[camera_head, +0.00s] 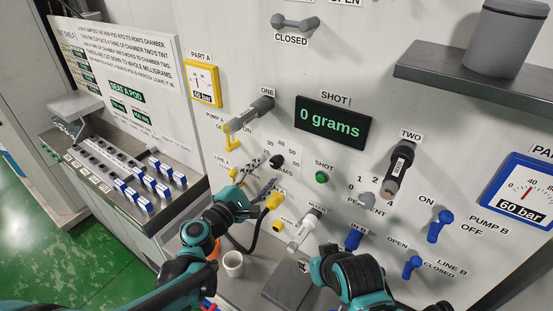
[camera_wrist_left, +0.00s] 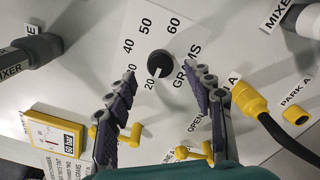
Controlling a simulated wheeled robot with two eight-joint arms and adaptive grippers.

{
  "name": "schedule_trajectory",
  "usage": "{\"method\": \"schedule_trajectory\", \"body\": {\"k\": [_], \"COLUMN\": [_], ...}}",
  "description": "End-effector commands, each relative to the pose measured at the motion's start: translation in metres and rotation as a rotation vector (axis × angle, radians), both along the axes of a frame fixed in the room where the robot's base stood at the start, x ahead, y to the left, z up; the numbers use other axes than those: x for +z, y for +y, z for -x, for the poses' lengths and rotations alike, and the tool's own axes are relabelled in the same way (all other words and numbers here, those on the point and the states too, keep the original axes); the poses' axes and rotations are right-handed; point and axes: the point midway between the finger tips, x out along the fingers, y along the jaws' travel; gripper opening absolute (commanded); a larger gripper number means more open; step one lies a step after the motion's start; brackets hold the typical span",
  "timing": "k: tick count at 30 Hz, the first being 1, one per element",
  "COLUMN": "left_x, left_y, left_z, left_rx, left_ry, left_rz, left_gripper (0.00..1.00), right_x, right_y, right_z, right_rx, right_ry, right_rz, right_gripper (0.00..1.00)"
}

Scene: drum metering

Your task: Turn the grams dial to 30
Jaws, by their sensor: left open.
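The grams dial (camera_head: 277,160) is a small black knob on the white panel, with numbers around it. In the left wrist view the dial (camera_wrist_left: 160,62) shows 20, 30, 40, 50 and 60 around its left and top sides. A short light mark on the knob faces the 20 side; its exact reading is hard to tell. My left gripper (camera_head: 264,174) is open just in front of the dial. In the left wrist view its fingers (camera_wrist_left: 166,78) are spread either side below the knob, with nothing between them. My right arm shows low in the head view; its gripper is not visible.
The shot display (camera_head: 333,121) reads 0 grams. A green shot button (camera_head: 321,177) is right of the dial. Yellow valve handles (camera_wrist_left: 128,136) and a yellow plug with black cable (camera_wrist_left: 250,100) are near my left fingers. A white cup (camera_head: 233,264) stands on the shelf below.

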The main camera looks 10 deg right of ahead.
Motion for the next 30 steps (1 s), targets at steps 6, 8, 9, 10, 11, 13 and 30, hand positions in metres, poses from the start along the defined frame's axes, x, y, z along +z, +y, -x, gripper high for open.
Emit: {"method": "schedule_trajectory", "body": {"k": [6,8,9,10,11,13,30], "left_x": [-0.001,-0.001,-0.001,0.000,0.000,0.000,0.000], "left_y": [-0.026,-0.031,-0.033,-0.035,-0.036,-0.037,-0.037], "left_z": [-0.025,-0.030,-0.033,-0.034,-0.035,-0.037,-0.037], "left_rx": [-0.002,-0.002,-0.001,-0.001,-0.001,-0.001,-0.001], "left_ry": [-0.001,-0.001,-0.002,-0.002,-0.002,-0.002,-0.003], "left_rz": [-0.002,-0.003,-0.002,-0.002,-0.003,-0.003,-0.004], "left_gripper": [0.53,0.53,0.53,0.53,0.53,0.53,0.03], "right_x": [-0.005,-0.005,-0.005,-0.005,-0.005,-0.005,-0.005], "right_y": [0.000,0.000,0.000,0.000,0.000,0.000,0.000], "right_z": [0.000,0.000,0.000,0.000,0.000,0.000,0.000], "right_rx": [0.000,0.000,0.000,0.000,0.000,0.000,0.000], "right_ry": [0.000,0.000,0.000,0.000,0.000,0.000,0.000], "right_rz": [0.000,0.000,0.000,0.000,0.000,0.000,0.000], "right_gripper": [0.40,0.40,0.40,0.40,0.40,0.40,0.40]}}
